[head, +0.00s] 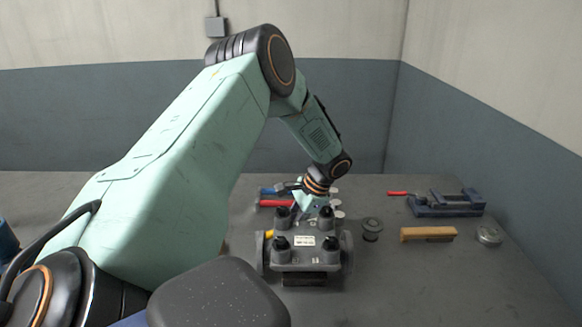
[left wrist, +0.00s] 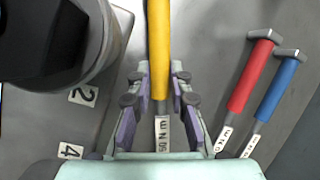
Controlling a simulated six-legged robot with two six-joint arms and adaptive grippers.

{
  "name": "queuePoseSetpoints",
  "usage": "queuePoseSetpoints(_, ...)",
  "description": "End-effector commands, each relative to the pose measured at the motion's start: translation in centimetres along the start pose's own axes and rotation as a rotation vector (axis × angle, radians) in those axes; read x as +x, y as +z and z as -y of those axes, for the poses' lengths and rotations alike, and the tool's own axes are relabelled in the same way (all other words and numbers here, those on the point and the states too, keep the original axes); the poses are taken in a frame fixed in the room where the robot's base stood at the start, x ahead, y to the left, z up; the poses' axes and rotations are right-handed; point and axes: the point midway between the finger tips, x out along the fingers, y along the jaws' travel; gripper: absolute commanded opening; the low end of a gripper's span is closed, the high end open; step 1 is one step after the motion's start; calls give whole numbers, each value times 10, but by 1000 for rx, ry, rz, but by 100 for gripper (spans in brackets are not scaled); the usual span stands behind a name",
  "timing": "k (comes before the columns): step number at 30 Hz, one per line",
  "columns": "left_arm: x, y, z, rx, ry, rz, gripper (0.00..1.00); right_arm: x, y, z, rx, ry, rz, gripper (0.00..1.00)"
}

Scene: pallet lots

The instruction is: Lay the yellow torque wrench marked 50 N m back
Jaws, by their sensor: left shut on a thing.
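The yellow torque wrench (left wrist: 160,45) lies between the fingers of my left gripper (left wrist: 160,95) in the left wrist view. The gripper is shut on it, and a white tag reading 50 N m (left wrist: 163,135) shows beneath the handle. In the head view my left gripper (head: 312,203) is just behind a grey housing (head: 305,257), which hides most of the wrench; a bit of yellow (head: 269,234) shows at its left. A red wrench (left wrist: 250,78) and a blue wrench (left wrist: 277,88), both tagged, lie side by side to the right. I cannot tell the yellow wrench's height above the bench.
The grey housing has several dark knobs on top. Right of it are a dark spool (head: 371,229), a wooden-backed brush (head: 428,234), a round tin (head: 489,236) and a blue vise (head: 446,204). A red-handled tool (head: 397,193) lies behind. The front right bench is clear.

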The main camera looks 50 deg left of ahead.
Motion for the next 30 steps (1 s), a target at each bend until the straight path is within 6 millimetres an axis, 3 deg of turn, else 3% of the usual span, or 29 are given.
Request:
queuePoseSetpoints(5, 2, -1, 0, 0, -1, -1, 0, 1, 0, 0, 0, 0, 0, 45)
queuePoseSetpoints(6, 2, -2, 0, 0, -1, -1, 21, 1, 0, 0, 0, 0, 0, 45)
queuePoseSetpoints(15, 2, -1, -1, 0, 0, 0, 46, 1, 0, 0, 0, 0, 0, 45)
queuePoseSetpoints(25, 3, -1, -1, 1, 1, 1, 46, 1, 0, 0, 0, 0, 0, 45)
queuePoseSetpoints(30, -14, -2, -1, 0, 0, -1, 46, 1, 0, 0, 0, 0, 0, 45)
